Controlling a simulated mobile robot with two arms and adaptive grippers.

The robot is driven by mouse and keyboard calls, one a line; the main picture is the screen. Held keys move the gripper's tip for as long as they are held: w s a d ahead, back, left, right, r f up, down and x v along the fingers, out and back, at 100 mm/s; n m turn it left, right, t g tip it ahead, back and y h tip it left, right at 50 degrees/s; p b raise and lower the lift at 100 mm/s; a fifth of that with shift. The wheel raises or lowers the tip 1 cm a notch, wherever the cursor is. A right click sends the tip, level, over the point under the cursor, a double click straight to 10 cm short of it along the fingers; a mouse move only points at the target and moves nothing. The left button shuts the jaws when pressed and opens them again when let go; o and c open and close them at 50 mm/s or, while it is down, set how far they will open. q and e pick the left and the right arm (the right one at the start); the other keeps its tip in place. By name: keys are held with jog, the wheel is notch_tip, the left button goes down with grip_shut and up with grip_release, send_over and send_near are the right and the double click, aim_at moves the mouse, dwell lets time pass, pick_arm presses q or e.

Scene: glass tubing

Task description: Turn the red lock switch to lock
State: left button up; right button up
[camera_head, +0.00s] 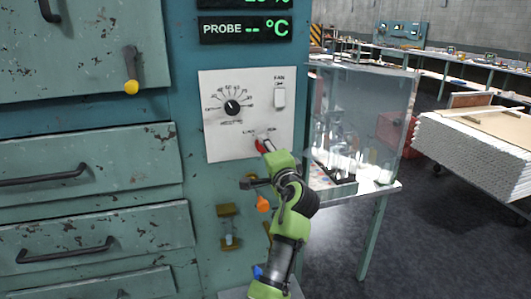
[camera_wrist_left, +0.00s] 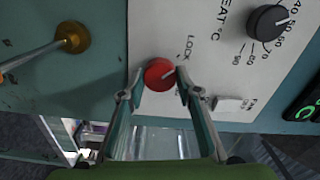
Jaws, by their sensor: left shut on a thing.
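The red lock switch (camera_head: 260,145) is a small round knob low on the white control panel (camera_head: 222,146), partly covered by my gripper in the head view. In the left wrist view the red knob (camera_wrist_left: 157,72) shows clearly, with a pale line across its face and the word LOCK printed beside it. My left gripper (camera_head: 268,147) is at the panel. Its two thin fingers (camera_wrist_left: 159,82) are shut on the red knob, one on each side. My right gripper is not in view.
A black heat dial (camera_head: 232,107) and a white fan switch (camera_head: 280,97) share the panel. An orange-handled valve (camera_head: 263,203) sits just below it. A clear glass box (camera_head: 365,110) stands on a shelf to the right. Drawers with black handles are at left.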

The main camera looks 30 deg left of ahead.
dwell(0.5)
pick_arm(q)
jog(key=o, duration=1.1)
